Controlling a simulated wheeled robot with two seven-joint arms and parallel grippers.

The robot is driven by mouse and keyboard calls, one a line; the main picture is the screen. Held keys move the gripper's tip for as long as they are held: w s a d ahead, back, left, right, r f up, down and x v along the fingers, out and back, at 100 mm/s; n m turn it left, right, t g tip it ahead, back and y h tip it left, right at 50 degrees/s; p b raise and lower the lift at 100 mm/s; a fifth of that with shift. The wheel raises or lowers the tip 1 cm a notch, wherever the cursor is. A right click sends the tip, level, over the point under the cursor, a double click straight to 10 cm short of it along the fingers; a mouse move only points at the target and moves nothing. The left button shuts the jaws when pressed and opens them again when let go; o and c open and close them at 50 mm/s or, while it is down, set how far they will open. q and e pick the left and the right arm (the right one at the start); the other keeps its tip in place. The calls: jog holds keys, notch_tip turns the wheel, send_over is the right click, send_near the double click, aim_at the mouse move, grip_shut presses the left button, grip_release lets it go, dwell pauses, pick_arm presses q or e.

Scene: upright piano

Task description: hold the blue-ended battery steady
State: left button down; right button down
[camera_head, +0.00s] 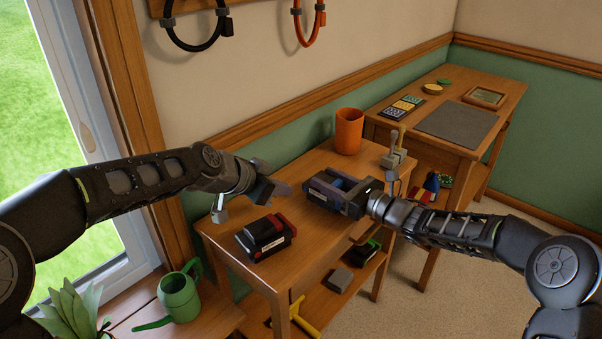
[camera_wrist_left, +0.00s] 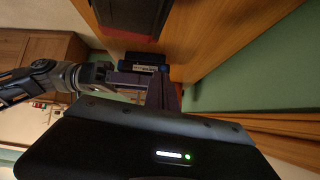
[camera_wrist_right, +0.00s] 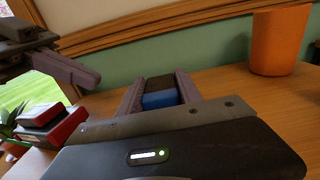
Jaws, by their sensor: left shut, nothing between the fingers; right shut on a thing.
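The battery also shows beyond my left fingers in the left wrist view (camera_wrist_left: 146,68).
A red-ended battery (camera_head: 265,235) lies on the near part of the wooden table (camera_head: 230,240). An orange cup (camera_head: 349,131) stands at the back. A green watering can (camera_head: 179,297) is at the lower left. A second table (camera_head: 495,100) stands to the right.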

aim_at(304, 191)
pick_arm(q)
jog(key=f+m, duration=0.1)
jog(key=m, duration=0.1)
jog(key=d+f+m, duration=0.1)
jog(key=f+m, duration=0.1)
jog(key=m, duration=0.1)
jog(key=shift+s+d+m+g, duration=0.2)
jog(key=shift+m+g, duration=0.1)
jog(key=shift+g, duration=0.1)
jog(key=shift+d+m+h, duration=0.15)
jog(key=shift+m+h, duration=0.25)
jog(key=shift+m, duration=0.7)
jog(key=shift+r+m, duration=0.25)
jog(key=shift+m, duration=0.85)
jog(key=a+m, duration=0.1)
jog(key=m, duration=0.1)
jog(key=a+r+m, duration=0.1)
jog(key=a+m, duration=0.1)
jog(key=a+r+m+t+h, duration=0.1)
jog(key=m, duration=0.1)
jog(key=shift+s+a+m, duration=0.2)
jog(key=shift+s+m, duration=0.05)
jog(key=shift+m, duration=0.05)
jog(key=shift+s+a+r+m+t, duration=0.1)
jog(key=shift+a+r+m+t, duration=0.15)
jog(key=shift+a+m, duration=0.3)
jog(key=shift+d, duration=0.1)
jog(key=x, duration=1)
